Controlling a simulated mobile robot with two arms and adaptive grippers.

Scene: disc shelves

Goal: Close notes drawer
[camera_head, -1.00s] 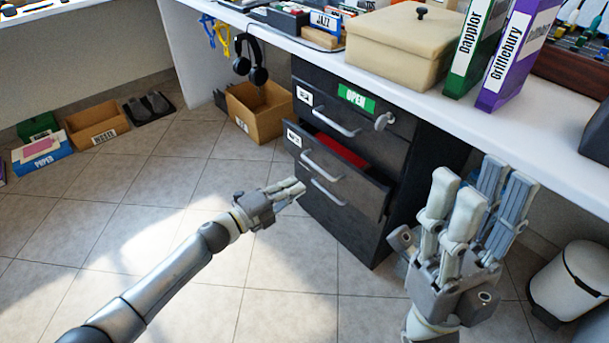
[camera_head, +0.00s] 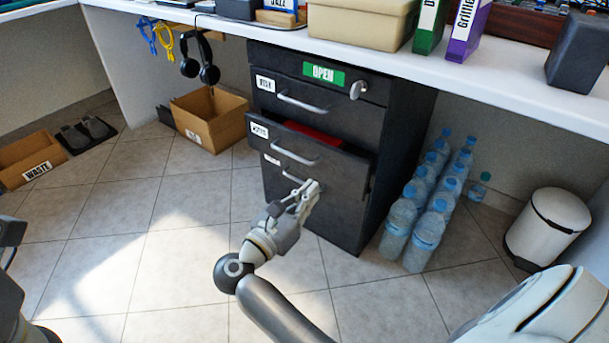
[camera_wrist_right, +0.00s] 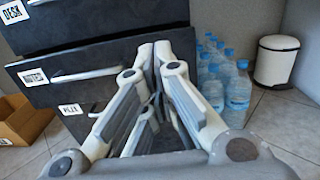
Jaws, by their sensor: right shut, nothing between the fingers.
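The notes drawer (camera_head: 335,165) is the middle drawer of the black cabinet under the desk. It stands partly out, and something red shows inside behind its front. Its front also shows in the wrist view (camera_wrist_right: 118,88), with a NOTES label and a bar handle. My right gripper (camera_head: 312,186) is shut and empty, its fingertips at the lower right part of the drawer front. In the wrist view the fingertips (camera_wrist_right: 154,48) overlap the right end of that front; I cannot tell whether they touch. My left gripper does not show clearly; only dark parts of mine are at the left edge.
The DESK drawer (camera_head: 318,103) above, beneath a green OPEN sign (camera_head: 323,73), looks shut. Water bottles (camera_head: 425,215) stand right of the cabinet, near a white bin (camera_head: 548,225). A cardboard box (camera_head: 207,122) is on the left. Open floor lies in front.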

